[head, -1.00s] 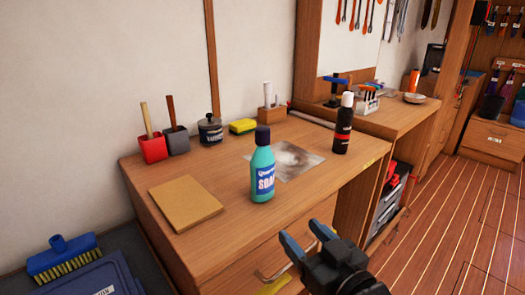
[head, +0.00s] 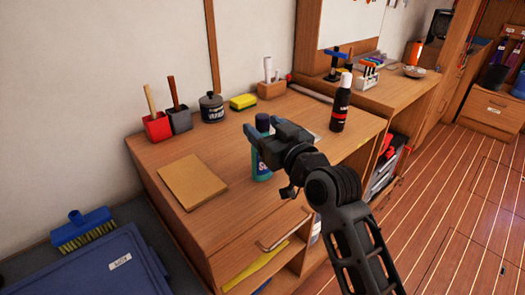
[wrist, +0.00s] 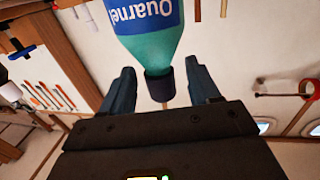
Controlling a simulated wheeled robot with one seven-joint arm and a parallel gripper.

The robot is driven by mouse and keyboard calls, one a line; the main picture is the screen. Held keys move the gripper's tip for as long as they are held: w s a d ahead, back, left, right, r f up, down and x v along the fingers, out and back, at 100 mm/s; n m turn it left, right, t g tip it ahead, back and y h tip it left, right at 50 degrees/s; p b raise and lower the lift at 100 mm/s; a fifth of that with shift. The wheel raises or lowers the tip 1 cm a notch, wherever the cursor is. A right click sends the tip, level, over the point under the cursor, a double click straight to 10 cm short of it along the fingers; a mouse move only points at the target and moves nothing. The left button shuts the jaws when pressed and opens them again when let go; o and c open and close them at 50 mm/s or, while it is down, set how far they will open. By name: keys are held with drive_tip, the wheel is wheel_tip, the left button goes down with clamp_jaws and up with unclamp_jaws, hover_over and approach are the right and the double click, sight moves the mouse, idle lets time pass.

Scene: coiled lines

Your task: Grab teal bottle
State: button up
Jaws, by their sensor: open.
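The teal bottle (head: 262,172) with a dark navy cap and a blue label stands upright on the wooden workbench in the head view. My gripper (head: 256,145) is in front of it and hides its middle. In the wrist view the bottle (wrist: 150,42) appears upside down, with its cap between the two blue fingers of my open gripper (wrist: 161,88). Gaps show on both sides of the cap, so the fingers do not appear to touch it.
A black bottle (head: 341,103) stands to the right on the workbench (head: 225,218). A tan board (head: 193,181) lies to the left. A red brush pot (head: 157,126), a dark jar (head: 211,107) and a yellow sponge (head: 243,102) line the back. A handled drawer front (head: 270,243) is below.

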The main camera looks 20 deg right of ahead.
drive_tip(key=shift+w, duration=0.6)
drive_tip(key=shift+c, duration=0.4)
clamp_jaws()
